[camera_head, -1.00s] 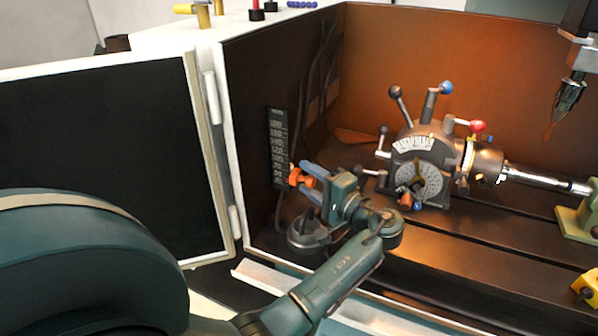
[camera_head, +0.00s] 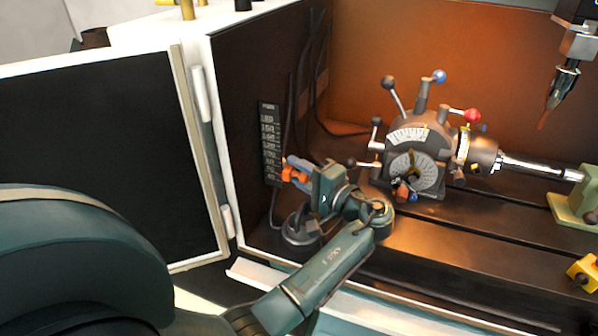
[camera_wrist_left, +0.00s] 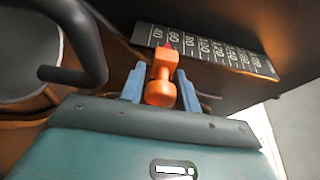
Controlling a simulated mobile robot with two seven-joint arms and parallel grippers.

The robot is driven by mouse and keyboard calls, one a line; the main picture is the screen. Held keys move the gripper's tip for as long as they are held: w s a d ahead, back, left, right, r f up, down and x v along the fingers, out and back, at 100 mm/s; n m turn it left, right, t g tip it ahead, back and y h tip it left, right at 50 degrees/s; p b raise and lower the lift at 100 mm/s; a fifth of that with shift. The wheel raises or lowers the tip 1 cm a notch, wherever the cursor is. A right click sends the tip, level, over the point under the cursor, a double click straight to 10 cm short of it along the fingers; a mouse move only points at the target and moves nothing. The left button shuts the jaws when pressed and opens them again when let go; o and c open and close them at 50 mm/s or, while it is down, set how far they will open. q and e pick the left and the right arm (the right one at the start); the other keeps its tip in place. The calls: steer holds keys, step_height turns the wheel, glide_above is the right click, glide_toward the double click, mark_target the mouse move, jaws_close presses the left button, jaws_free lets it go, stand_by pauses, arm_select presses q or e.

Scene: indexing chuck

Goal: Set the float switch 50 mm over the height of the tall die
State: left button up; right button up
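The orange float switch (camera_head: 291,174) sits low at the black number scale (camera_head: 269,143) on the enclosure's left wall. In the left wrist view, the float switch (camera_wrist_left: 162,82) has a red pointer tip between the 40 and 60 marks of the scale (camera_wrist_left: 205,49). My left gripper (camera_head: 292,169) is at the switch. In the wrist view its two blue fingers (camera_wrist_left: 160,84) stand on either side of the switch, with narrow gaps beside the round knob; contact at the fingertips is unclear. I cannot make out the tall die. My right gripper is not in view.
An indexing head with a dial (camera_head: 417,172) and ball-ended levers stands right of my left gripper. A spindle tool (camera_head: 563,88) hangs at upper right. A green block (camera_head: 577,203) and a yellow block (camera_head: 584,271) are at right. An open door (camera_head: 100,165) is at left.

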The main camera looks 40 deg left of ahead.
arm_select(q)
jaws_close()
